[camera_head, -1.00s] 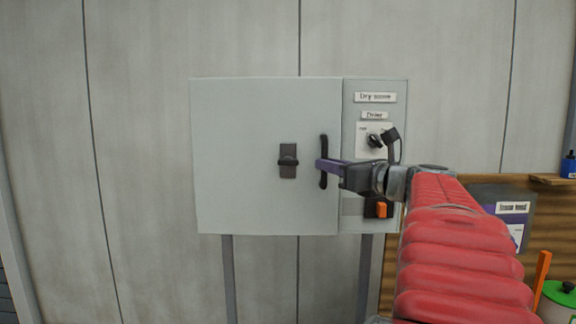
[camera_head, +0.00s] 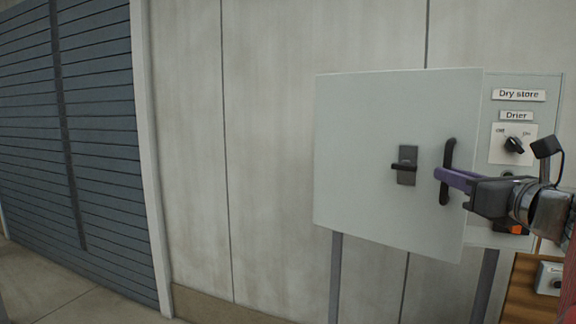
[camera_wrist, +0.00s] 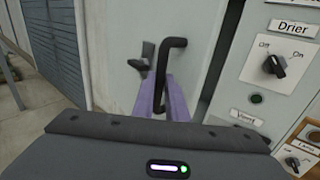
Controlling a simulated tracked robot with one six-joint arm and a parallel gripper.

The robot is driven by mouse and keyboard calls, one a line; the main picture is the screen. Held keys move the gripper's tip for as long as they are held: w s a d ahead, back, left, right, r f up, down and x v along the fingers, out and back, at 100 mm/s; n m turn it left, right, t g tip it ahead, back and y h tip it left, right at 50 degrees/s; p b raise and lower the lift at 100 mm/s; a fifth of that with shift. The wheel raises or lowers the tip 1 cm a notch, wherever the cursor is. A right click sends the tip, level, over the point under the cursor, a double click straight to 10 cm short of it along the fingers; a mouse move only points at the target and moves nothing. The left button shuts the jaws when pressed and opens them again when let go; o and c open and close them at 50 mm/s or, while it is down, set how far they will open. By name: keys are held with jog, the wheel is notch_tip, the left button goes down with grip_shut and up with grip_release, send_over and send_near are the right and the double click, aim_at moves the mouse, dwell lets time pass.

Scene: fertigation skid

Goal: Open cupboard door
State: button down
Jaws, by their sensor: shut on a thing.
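The cupboard door (camera_head: 365,130) is a pale grey panel, standing slightly ajar, its right edge swung out from the body. It has a black vertical bar handle (camera_head: 448,158) near the right edge and a dark latch (camera_head: 406,166) left of that. My gripper (camera_head: 443,175) comes in from the right, its purple fingers shut on the bar handle. In the wrist view the fingers (camera_wrist: 163,105) close around the lower part of the handle (camera_wrist: 170,62), and a dark gap shows at the door's right edge. The cupboard's inside is hidden.
The fixed control panel right of the door has a "Dry store" label (camera_head: 519,95), a "Drier" label (camera_head: 516,115) and a rotary switch (camera_head: 514,144). A blue-grey slatted shutter (camera_head: 90,140) is at left. The wall and floor left of the cupboard look clear.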

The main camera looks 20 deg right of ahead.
jog(key=shift+s+a+r, duration=0.1)
jog(key=shift+a, duration=0.6)
